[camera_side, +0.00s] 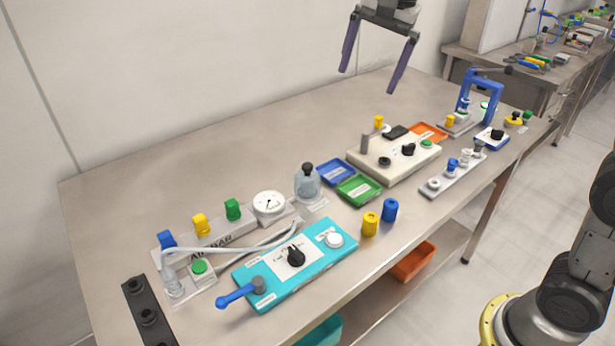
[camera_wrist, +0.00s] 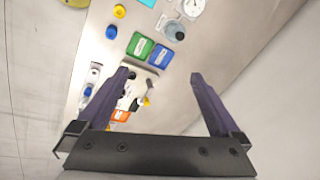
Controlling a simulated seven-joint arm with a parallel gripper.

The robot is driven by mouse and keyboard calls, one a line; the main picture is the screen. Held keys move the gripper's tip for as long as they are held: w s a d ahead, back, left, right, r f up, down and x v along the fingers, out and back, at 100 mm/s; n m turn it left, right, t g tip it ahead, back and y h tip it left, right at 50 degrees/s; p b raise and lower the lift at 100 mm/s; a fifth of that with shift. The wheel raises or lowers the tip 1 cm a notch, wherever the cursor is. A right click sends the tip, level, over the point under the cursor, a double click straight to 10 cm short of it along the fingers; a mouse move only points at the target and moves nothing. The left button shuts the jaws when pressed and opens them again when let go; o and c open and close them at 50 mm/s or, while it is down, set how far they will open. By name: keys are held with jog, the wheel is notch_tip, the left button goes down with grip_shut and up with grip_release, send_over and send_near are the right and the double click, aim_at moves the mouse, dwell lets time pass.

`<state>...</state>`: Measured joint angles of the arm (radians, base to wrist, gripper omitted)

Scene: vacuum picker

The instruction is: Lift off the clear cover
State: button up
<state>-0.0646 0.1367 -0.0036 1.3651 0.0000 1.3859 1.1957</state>
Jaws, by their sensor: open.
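The clear cover (camera_side: 307,186) is a small translucent dome with a black knob, standing upright on a pale plate near the middle of the table in the side view. In the wrist view the cover (camera_wrist: 172,26) shows near the top, beside the blue tray, seen from above. My gripper (camera_side: 393,80) is high above the back of the table in the side view, up and to the right of the cover and well apart from it. Its two purple fingers are spread wide with nothing between them. The fingers also show in the wrist view (camera_wrist: 163,76).
A round gauge (camera_side: 269,205) stands just left of the cover. Blue (camera_side: 337,172) and green (camera_side: 358,188) trays lie to its right, then a cream box (camera_side: 375,167). A teal panel (camera_side: 320,262) with a blue lever lies in front. Yellow (camera_side: 370,224) and blue (camera_side: 390,210) cylinders stand nearby.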

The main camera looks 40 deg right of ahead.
jog(key=w+a+f+g, duration=0.1)
jog(key=w+a+f, duration=0.1)
jog(key=w+f, duration=0.35)
jog(key=g, duration=0.2)
send_over(307, 174)
jog(key=shift+m, duration=0.3)
jog(key=f, duration=1.7)
jog(key=shift+w+d+f, duration=0.25)
jog(key=shift+w+f, duration=0.1)
jog(key=shift+f, duration=3.25)
jog(key=shift+r, duration=0.1)
jog(key=c, duration=1.2)
